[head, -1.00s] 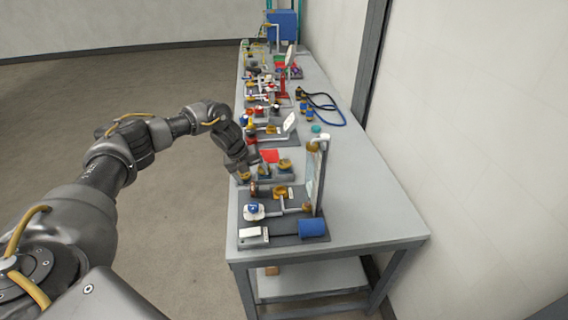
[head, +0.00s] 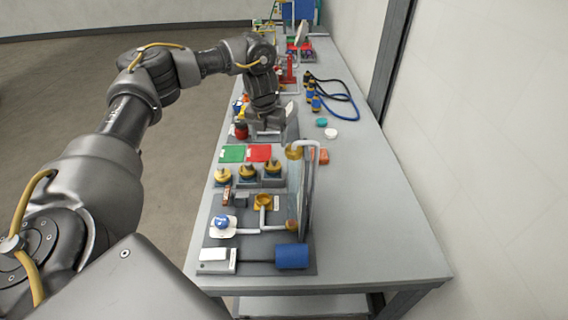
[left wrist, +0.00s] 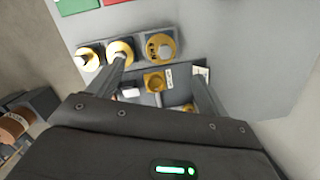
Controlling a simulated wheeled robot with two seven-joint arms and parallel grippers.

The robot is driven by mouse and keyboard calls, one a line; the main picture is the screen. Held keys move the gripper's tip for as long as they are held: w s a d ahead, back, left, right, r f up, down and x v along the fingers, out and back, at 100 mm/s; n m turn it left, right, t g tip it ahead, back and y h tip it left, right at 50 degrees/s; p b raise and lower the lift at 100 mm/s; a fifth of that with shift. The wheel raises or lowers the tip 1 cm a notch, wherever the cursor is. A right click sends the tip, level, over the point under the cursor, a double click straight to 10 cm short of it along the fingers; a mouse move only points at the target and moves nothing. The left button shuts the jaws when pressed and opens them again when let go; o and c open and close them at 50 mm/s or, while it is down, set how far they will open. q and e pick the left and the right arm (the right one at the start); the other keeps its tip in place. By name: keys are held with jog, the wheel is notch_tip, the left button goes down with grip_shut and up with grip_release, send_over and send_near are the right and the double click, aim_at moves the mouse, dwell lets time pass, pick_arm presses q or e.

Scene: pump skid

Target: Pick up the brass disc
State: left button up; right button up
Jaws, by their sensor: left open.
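Three round brass pieces stand in a row on dark bases: a left one (head: 222,174), a middle one (head: 249,171) and a right one (head: 273,168). I cannot tell which is the brass disc. They also show in the left wrist view as left (left wrist: 88,60), middle (left wrist: 121,51) and right (left wrist: 160,47); the right one has dark markings. My left gripper (head: 268,125) is open and empty, raised above the bench. In the left wrist view its fingers (left wrist: 160,72) point towards the row, one overlapping the middle piece. My right gripper is not in view.
A green card (head: 232,153) and a red card (head: 259,152) lie behind the row. In front is a panel with a brass cup (head: 263,201), a blue cylinder (head: 291,256) and an upright clear plate (head: 307,190).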

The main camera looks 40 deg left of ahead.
aim_at(272, 158)
pick_arm(q)
jog(key=shift+w+f, duration=0.15)
jog(key=shift+w, duration=0.45)
jog(key=shift+s+a+f+b, duration=0.15)
jog(key=shift+s+f, duration=0.2)
jog(key=shift+f, duration=0.3)
jog(key=shift+s+a+f+b, duration=0.15)
jog(key=shift+s+f, duration=0.2)
jog(key=shift+f, duration=0.25)
jog(key=shift+w+f, duration=0.25)
jog(key=shift+f, duration=0.35)
jog(key=shift+w+f, duration=0.25)
jog(key=shift+f, duration=0.3)
jog(key=shift+w+f, duration=0.2)
jog(key=shift+s+d, duration=0.1)
jog(key=shift+s, duration=0.05)
jog(key=shift+s+d+f+p, duration=0.15)
jog(key=shift+f+p, duration=0.15)
jog(key=shift+f, duration=0.05)
jog(key=f, duration=0.1)
jog(key=f+p, duration=0.1)
jog(key=f, duration=0.1)
jog(key=shift+w+d+f, duration=0.15)
jog(key=shift+w+f, duration=0.15)
jog(key=shift+f, duration=0.4)
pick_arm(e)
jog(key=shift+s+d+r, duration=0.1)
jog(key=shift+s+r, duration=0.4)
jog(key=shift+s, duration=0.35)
